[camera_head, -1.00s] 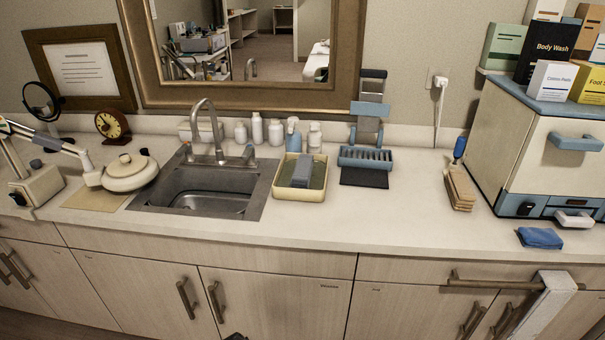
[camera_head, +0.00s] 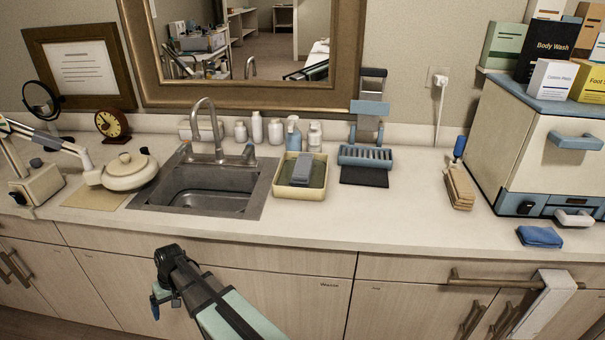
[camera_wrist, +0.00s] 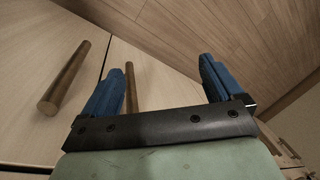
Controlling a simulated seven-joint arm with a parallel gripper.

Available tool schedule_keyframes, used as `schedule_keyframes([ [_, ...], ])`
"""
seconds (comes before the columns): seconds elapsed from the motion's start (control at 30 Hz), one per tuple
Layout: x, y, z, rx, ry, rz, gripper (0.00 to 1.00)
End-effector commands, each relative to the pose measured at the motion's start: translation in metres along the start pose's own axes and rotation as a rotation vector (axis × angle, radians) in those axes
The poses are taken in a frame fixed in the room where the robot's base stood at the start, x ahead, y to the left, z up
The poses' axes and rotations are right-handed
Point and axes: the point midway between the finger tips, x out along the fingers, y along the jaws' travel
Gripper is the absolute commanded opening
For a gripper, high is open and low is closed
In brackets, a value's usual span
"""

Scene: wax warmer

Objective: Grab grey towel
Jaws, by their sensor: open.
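A pale grey-white towel (camera_head: 546,305) hangs over the bar handle on the cabinet front at the lower right of the head view. A folded grey item (camera_head: 301,170), perhaps cloth or sponge, lies in a cream tray (camera_head: 299,193) on the counter right of the sink. I cannot tell for certain which is the grey towel. My gripper (camera_head: 157,298) is in front of the cabinets below the sink, well left of the hanging towel. In the wrist view my gripper (camera_wrist: 160,78) has its blue fingers apart with nothing between them. No towel shows there.
A blue cloth (camera_head: 540,237) lies at the counter's right front, beside the warmer cabinet (camera_head: 530,150). The front middle of the counter is clear.

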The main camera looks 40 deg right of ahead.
Motion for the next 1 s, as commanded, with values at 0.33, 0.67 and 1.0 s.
schedule_keyframes([
  [0.33,-0.108,-0.061,-0.077,-0.050,0.148,-0.072,0.94],
  [0.67,-0.218,-0.099,-0.123,-0.078,0.273,-0.123,0.94],
  [1.0,-0.322,-0.023,-0.148,0.042,0.373,-0.062,0.94],
])
